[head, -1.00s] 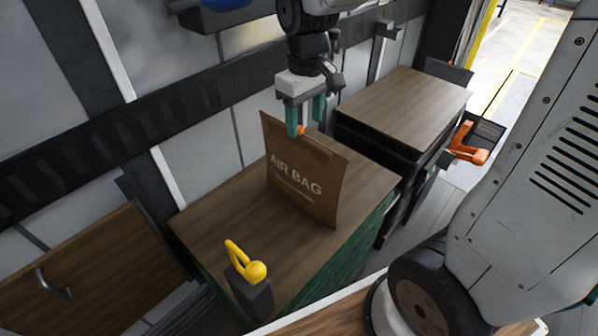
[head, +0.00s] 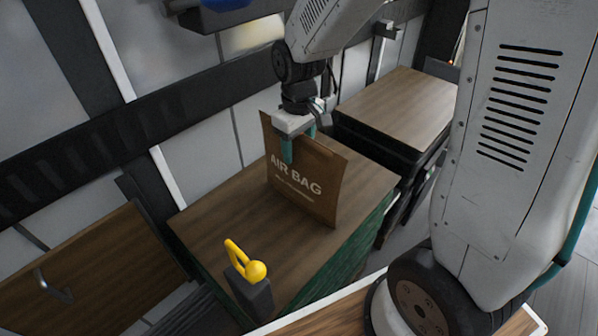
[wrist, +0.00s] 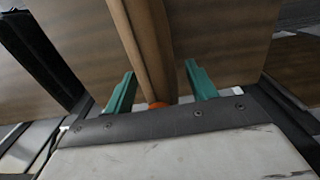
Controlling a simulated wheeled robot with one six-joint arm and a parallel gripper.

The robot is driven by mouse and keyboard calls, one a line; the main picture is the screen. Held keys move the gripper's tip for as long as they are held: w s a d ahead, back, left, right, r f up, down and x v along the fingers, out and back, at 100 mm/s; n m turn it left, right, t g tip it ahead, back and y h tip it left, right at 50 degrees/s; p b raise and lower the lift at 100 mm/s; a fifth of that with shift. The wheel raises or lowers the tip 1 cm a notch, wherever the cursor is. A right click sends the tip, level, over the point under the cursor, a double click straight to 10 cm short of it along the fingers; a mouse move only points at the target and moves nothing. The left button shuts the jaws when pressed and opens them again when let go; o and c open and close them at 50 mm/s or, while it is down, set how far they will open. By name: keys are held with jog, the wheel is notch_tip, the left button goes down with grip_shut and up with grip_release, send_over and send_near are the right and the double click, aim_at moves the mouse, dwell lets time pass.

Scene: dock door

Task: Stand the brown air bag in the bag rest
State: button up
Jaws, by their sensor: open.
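The brown air bag (head: 303,185), printed "AIR BAG", stands upright on a wood-topped stack (head: 215,225). My gripper (head: 299,148) is open at the bag's top edge, one green finger in front of the printed face. In the wrist view the bag (wrist: 145,45) is seen edge-on from above, between the two open green fingers (wrist: 160,88), with a gap on each side. An orange fitting (wrist: 157,105) shows on it near the gripper's palm. I cannot pick out the bag rest in either view.
A second wood-topped stack (head: 400,105) stands behind to the right. A wooden panel with a metal handle (head: 85,265) is at left. A dark rail runs along the wall.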

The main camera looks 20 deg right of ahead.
grip_shut()
jog(key=shift+r, duration=0.2)
